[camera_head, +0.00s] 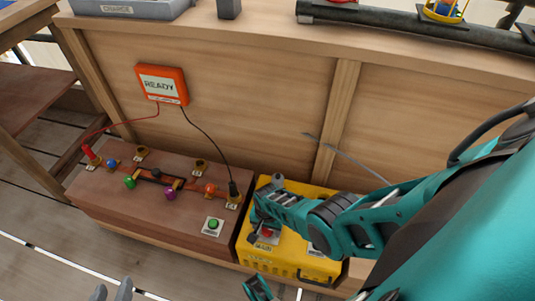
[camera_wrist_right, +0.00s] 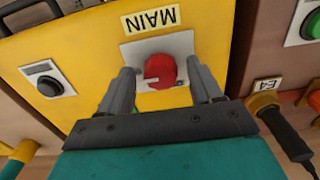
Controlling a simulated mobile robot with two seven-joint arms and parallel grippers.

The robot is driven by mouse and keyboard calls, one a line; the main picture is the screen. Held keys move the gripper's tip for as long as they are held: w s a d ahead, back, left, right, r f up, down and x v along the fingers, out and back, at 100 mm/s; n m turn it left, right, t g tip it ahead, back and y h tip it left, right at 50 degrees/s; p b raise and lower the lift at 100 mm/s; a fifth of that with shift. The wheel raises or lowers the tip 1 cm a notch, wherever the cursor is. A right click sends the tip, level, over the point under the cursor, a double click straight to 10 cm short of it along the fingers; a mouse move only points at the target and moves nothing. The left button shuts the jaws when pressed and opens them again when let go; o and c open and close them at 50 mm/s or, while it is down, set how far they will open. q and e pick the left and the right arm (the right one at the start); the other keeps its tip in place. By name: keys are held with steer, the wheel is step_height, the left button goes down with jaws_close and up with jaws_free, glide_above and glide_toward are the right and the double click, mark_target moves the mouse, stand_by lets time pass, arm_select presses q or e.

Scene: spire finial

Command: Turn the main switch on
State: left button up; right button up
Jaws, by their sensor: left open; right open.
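The main switch is a red rotary knob (camera_wrist_right: 160,71) on a pale plate under a label reading MAIN, shown upside down in the right wrist view. A white mark shows near the knob's left edge. It sits on the yellow box (camera_head: 287,258), and the knob also shows in the head view (camera_head: 267,232). My right gripper (camera_wrist_right: 160,78) is open, with one finger on each side of the knob; gaps show, and I cannot tell whether it touches. My left gripper (camera_head: 111,291) is open and empty at the bottom left of the head view, away from the box.
A black button (camera_wrist_right: 47,84) sits on the yellow box. Left of the box is a brown panel (camera_head: 120,205) with a green button (camera_head: 213,225), coloured knobs and sockets. An orange READY sign (camera_head: 162,85) is wired to it. A wooden wall stands behind.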

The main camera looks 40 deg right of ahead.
arm_select(q)
step_height(320, 180, up, 8)
steer(key=a+p, duration=0.1)
steer(key=p, duration=0.9)
steer(key=shift+s+a, duration=0.2)
steer(key=shift+s, duration=0.25)
arm_select(e)
step_height(320, 180, up, 13)
arm_select(q)
steer(key=shift+d, duration=0.1)
steer(key=shift+w+r, duration=0.1)
